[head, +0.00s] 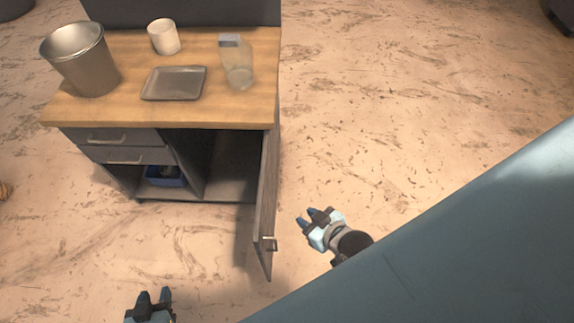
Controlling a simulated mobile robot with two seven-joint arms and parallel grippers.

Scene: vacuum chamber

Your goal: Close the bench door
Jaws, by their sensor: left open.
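The bench door (267,190) is a grey panel hinged at the right end of the bench's front. It stands open, swung out toward me, with a metal handle (269,243) near its free edge. My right gripper (307,217) is to the right of the door, apart from it, with a gap between its fingertips and nothing held. My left gripper (154,295) is at the bottom edge, left of the door and in front of the bench, open and empty. Its lower part is cut off by the frame.
The bench's wooden top (215,110) carries a metal bucket (82,62), a white cup (163,37), a grey tray (174,83) and a clear container (237,65). Two drawers (115,136) are at the left. A blue bin (163,177) sits in the open cabinet.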

